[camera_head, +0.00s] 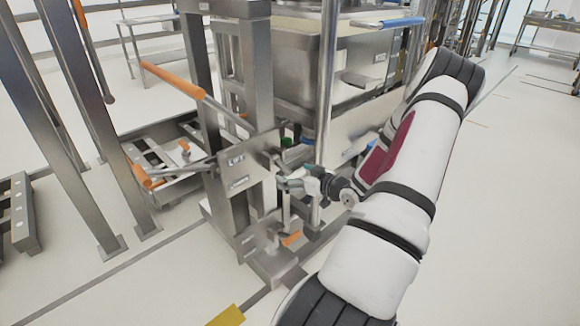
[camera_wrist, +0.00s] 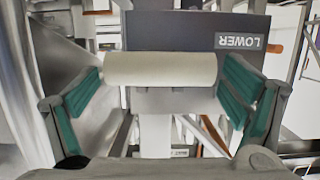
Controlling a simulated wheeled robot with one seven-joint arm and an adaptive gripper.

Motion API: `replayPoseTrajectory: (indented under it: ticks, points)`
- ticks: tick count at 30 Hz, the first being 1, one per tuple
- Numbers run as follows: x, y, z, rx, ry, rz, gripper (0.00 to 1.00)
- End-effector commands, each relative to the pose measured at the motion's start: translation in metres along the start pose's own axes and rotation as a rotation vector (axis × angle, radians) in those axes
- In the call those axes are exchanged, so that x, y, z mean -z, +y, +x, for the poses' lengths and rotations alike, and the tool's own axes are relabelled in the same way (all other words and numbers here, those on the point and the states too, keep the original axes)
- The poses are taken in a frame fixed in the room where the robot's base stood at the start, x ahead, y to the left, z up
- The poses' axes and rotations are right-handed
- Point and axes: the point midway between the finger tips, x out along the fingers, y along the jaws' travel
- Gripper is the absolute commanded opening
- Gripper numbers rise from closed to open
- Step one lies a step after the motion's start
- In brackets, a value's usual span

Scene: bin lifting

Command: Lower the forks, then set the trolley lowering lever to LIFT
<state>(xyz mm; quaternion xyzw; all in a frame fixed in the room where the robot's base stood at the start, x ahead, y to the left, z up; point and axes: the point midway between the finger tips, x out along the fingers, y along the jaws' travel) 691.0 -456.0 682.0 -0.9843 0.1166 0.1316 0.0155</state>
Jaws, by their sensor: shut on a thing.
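My gripper (camera_head: 290,184) is at the steel trolley (camera_head: 232,205), on the right side of its labelled lever plate (camera_head: 237,170). In the wrist view my gripper (camera_wrist: 162,88) has its teal pads at both ends of a pale cylindrical lever handle (camera_wrist: 160,69) and is shut on it. A dark plate (camera_wrist: 180,30) behind the handle carries a LOWER label (camera_wrist: 241,42), which appears upside down. No LIFT label can be read. The forks cannot be clearly made out, so their height cannot be told.
A large steel bin (camera_head: 315,60) stands behind the trolley. Orange-gripped bars (camera_head: 172,80) stick out to the left. A steel post (camera_head: 327,85) rises close behind my gripper. Steel frame legs (camera_head: 85,110) stand at the left. The floor at the right is clear.

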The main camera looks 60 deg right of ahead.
Motion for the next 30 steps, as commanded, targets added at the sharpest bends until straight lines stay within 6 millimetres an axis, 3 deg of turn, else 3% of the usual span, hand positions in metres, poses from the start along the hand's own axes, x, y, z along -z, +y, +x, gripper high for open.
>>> replayPoseTrajectory:
  ticks: [1,11,24,30]
  points:
    - [0.01,0.0,-0.005,0.002,-0.033,-0.004,0.42]
    - [0.03,0.001,-0.013,0.002,-0.251,-0.005,0.42]
    - [0.054,0.001,-0.011,0.0,-0.523,-0.003,0.42]
    - [0.06,0.001,-0.009,0.0,-0.558,0.001,0.42]
